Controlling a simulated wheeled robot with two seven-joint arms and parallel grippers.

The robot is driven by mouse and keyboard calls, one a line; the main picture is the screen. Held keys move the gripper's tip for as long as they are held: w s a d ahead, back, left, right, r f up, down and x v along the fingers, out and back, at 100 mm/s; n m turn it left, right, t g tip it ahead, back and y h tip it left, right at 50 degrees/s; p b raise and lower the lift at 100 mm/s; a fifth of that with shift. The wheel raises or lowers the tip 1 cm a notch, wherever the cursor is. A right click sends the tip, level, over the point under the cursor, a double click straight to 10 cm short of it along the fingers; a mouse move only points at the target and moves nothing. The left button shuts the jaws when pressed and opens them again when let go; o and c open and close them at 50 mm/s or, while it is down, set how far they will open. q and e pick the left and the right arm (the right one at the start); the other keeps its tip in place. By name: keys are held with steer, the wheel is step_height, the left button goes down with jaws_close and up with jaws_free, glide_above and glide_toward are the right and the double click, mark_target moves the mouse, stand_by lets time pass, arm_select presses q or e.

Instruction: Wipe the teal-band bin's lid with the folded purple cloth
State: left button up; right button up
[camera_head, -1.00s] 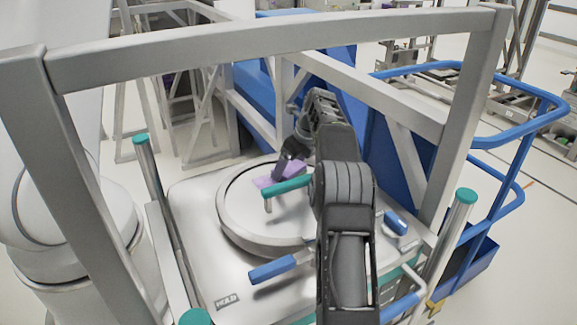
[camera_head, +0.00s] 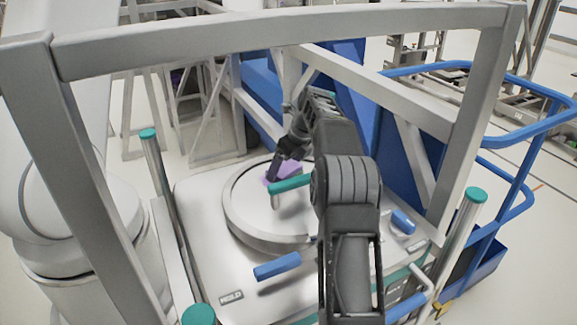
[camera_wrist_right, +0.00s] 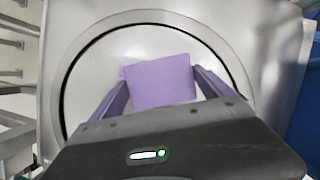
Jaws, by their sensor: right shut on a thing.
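The folded purple cloth (camera_wrist_right: 158,82) is between the two fingers of my right gripper (camera_wrist_right: 160,90), which is shut on it, over the round metal lid. In the head view the cloth (camera_head: 283,175) shows small at the far side of the lid, partly hidden by my right gripper (camera_head: 273,172). The bin's round lid (camera_head: 243,222) is silver and sits closed on the grey bin top (camera_head: 205,262); my right arm hides its right part. Whether the cloth touches the lid, I cannot tell. Teal shows along the bin's front edge. My left gripper is not in view.
Posts with teal caps (camera_head: 148,134) (camera_head: 475,195) rise at the bin's corners. A grey frame (camera_head: 290,28) spans above, and a blue rail (camera_head: 505,140) is at the right.

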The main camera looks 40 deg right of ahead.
mark_target(258, 181)
steer(key=shift+w+a+b, duration=0.3)
steer(key=shift+a, duration=0.45)
steer(key=shift+w+a+f, duration=0.1)
steer(key=shift+w+a, duration=0.05)
steer(key=shift+a, duration=0.4)
steer(key=shift+w+a+f, duration=0.1)
steer(key=shift+a, duration=0.4)
steer(key=shift+a, duration=0.1)
steer(key=shift+w+a+r, duration=0.1)
steer(key=shift+w+a, duration=0.2)
steer(key=shift+a, duration=0.6)
steer(key=shift+w+a, duration=0.25)
steer(key=shift+a, duration=0.6)
